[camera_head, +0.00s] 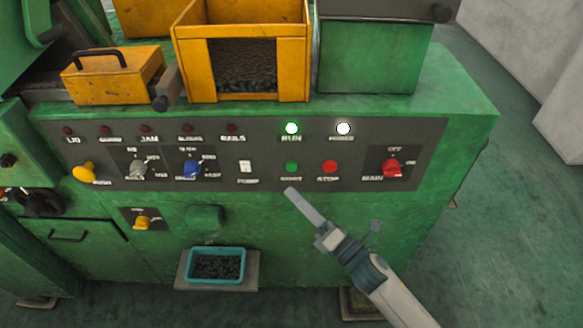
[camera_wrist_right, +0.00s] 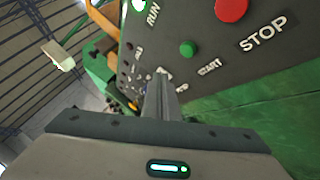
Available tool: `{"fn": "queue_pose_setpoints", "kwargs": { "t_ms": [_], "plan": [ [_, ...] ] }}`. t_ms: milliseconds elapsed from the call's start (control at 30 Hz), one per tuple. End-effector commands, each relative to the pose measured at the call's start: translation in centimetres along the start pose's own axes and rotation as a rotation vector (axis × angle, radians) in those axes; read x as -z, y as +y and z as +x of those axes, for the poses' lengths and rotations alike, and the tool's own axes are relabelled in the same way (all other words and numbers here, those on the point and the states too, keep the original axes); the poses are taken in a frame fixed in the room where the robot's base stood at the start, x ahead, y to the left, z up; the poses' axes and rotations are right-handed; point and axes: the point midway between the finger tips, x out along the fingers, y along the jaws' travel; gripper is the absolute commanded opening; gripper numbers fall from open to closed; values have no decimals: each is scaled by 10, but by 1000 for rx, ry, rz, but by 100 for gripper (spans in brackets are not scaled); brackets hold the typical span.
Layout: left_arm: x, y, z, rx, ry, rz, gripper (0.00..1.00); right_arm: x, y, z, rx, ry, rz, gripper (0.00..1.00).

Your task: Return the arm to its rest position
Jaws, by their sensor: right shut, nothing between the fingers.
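My right gripper (camera_head: 291,192) is in the head view, with its arm coming in from the lower right. Its fingers are shut with nothing between them. The fingertips lie just below the green start button (camera_head: 291,168) in the picture; I cannot tell whether they touch the panel. In the right wrist view the shut fingers (camera_wrist_right: 160,80) point toward the panel, left of the start button (camera_wrist_right: 188,48) and the red stop button (camera_wrist_right: 231,8). My left gripper is not in view.
The dark control panel (camera_head: 225,178) sits on a green machine. Its run lamp (camera_head: 291,128) is lit green and the lamp (camera_head: 343,128) beside it white. A red main switch (camera_head: 391,168) is at right. A teal tray (camera_head: 216,252) of dark parts stands below. Floor at right is clear.

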Motion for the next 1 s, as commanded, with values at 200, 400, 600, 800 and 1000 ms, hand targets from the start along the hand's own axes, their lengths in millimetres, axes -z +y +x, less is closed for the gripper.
{"fn": "queue_pose_setpoints", "kwargs": {
  "t_ms": [200, 400, 600, 800, 1000],
  "plan": [
    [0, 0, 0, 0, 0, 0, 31, 0, 0, 0, 0, 0, 0, 0],
    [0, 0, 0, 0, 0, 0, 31, 0, 0, 0, 0, 0, 0, 0],
    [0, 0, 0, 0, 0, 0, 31, 0, -3, 0, 6, -1, 6, 0],
    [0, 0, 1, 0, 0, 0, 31, 6, -40, -10, 84, -17, 100, 0],
    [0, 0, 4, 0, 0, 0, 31, 24, -127, -45, 271, -80, 339, 0]
  ]
}}
